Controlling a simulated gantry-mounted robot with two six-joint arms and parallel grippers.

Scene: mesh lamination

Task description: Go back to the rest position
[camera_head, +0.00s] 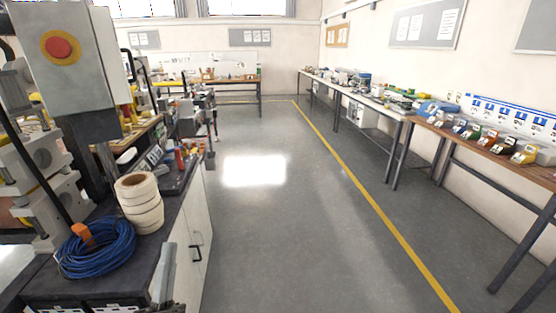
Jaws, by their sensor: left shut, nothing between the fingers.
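My left gripper (164,277) shows as a narrow grey shape at the bottom of the picture, left of centre. It is shut and empty. It stands in front of the dark-topped cabinet (190,222), close to its near right edge in the picture; I cannot tell the gap. Most of it is cut off by the lower picture edge. My right gripper is not in view.
The cabinet top holds a coil of blue cable (97,252) and a stack of cream tape rolls (141,205). A grey box with a red button (60,47) rises above. The floor (285,225) is clear. Workbenches (400,112) line the right wall.

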